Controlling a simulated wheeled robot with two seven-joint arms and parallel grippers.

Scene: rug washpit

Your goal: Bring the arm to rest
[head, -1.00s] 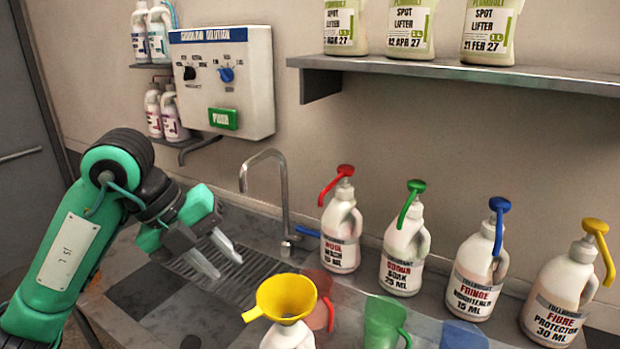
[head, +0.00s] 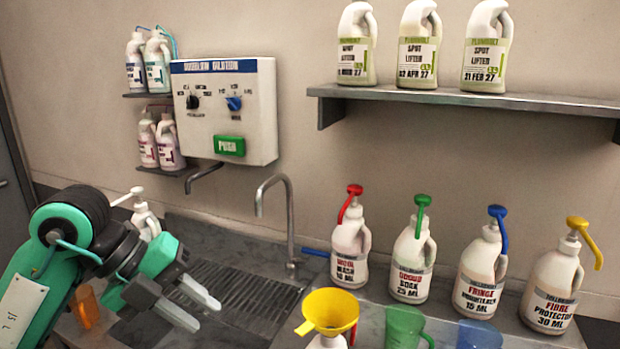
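My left gripper (head: 193,309) comes in from the left and hangs over the left part of the drain grate. Its two pale fingers are parted, with nothing between them. It is apart from the yellow funnel (head: 330,311), which sits on a white bottle to its right at the bottom edge. My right gripper is not in the picture.
A grey counter holds the drain grate (head: 246,293), a tap (head: 288,225) and several pump bottles, such as the red-topped one (head: 350,250). Green (head: 405,328) and blue jugs stand in front. A dilution panel (head: 225,110) and a shelf (head: 450,97) are on the wall.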

